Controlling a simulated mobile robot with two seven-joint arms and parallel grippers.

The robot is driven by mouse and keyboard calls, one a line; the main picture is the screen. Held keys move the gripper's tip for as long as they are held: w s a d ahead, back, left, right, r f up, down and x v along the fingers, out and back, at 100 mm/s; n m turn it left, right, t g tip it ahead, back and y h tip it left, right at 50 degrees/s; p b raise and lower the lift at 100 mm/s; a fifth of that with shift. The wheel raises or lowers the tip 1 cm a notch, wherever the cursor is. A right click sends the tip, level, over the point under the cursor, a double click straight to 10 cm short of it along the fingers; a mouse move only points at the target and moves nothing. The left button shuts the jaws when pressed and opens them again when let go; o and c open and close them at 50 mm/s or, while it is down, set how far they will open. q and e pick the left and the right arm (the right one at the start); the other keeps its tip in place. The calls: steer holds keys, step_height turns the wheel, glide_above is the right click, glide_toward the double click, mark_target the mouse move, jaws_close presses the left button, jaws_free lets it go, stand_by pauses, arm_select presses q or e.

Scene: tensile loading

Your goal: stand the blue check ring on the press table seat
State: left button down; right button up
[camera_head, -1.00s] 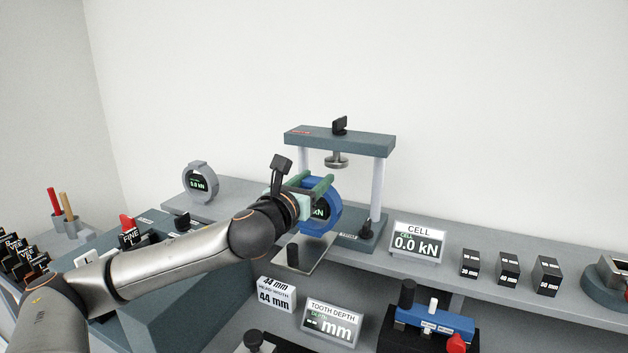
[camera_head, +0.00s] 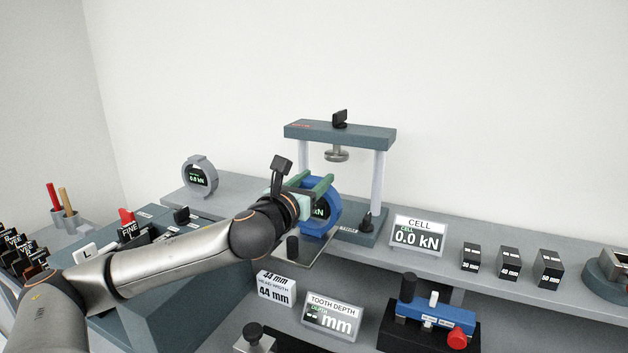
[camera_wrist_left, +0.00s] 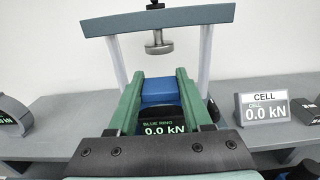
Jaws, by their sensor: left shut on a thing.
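My left gripper (camera_head: 314,187) is shut on the blue check ring (camera_head: 333,213), with its green fingers on either side of the ring's top. The ring is upright, its dark display facing the front and partly hidden by my wrist. In the left wrist view the ring (camera_wrist_left: 160,92) shows between the fingers, with a display reading BLUE RING 0.0 kN. The press (camera_head: 340,138) stands around and behind the ring, its round upper platen (camera_head: 337,155) above. The seat is hidden, so I cannot tell whether the ring touches it. My right gripper is not in view.
A grey ring gauge (camera_head: 200,178) stands on the shelf at the left. The CELL display (camera_head: 417,235) reads 0.0 kN right of the press. Several black blocks (camera_head: 508,264) stand farther right. A TOOTH DEPTH display (camera_head: 331,317) stands lower in front.

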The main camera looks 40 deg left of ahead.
arm_select(q)
steer(key=shift+c, duration=1.2)
jaws_free()
steer(key=shift+f, duration=0.2)
steer(key=shift+s+d+b, duration=0.15)
steer(key=shift+s+b, duration=0.2)
steer(key=shift+s, duration=0.35)
steer(key=shift+s+d, duration=0.25)
steer(key=shift+s, duration=0.25)
steer(key=v, duration=0.4)
steer(key=shift+s+d+r, duration=0.1)
steer(key=shift+s+r, duration=0.05)
steer(key=shift+s, duration=0.1)
steer(key=s+p, duration=0.1)
steer(key=p, duration=0.2)
steer(key=s+p, duration=0.1)
steer(key=p, duration=0.5)
steer(key=shift+s+d+r+p, duration=0.3)
steer(key=shift+s+d+r, duration=0.05)
steer(key=shift+s, duration=0.05)
steer(key=shift+f+p+v, duration=0.25)
steer(key=shift+p+v, duration=0.55)
steer(key=shift+v, duration=0.5)
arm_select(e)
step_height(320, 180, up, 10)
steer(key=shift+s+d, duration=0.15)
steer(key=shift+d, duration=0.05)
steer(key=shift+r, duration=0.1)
